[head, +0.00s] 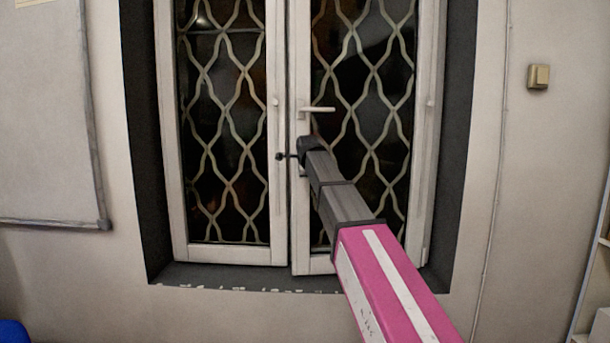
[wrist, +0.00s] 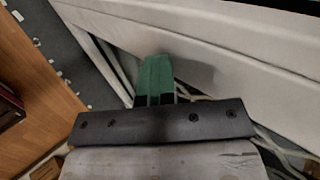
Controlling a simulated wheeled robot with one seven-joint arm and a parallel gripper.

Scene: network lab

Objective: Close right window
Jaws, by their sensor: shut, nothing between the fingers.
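The right window (head: 302,225) is a white-framed glass sash with a white handle (head: 317,109). Its lower edge sits lower in the picture than the left window's, and a narrow dark gap shows between the two frames, so it looks slightly ajar. My gripper (head: 281,156) is at the inner edge of this sash, below the handle. In the wrist view the green fingers (wrist: 157,68) are together and empty, close against a white frame (wrist: 235,60). I cannot tell whether they touch it. My arm hides part of the right pane.
The left window (head: 180,225) stands beside it in the same dark recess (head: 145,150). Pale wavy bars cover both panes. A whiteboard (head: 50,120) hangs at left, a switch (head: 538,76) at right. A shelf (head: 597,290) stands at the far right edge.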

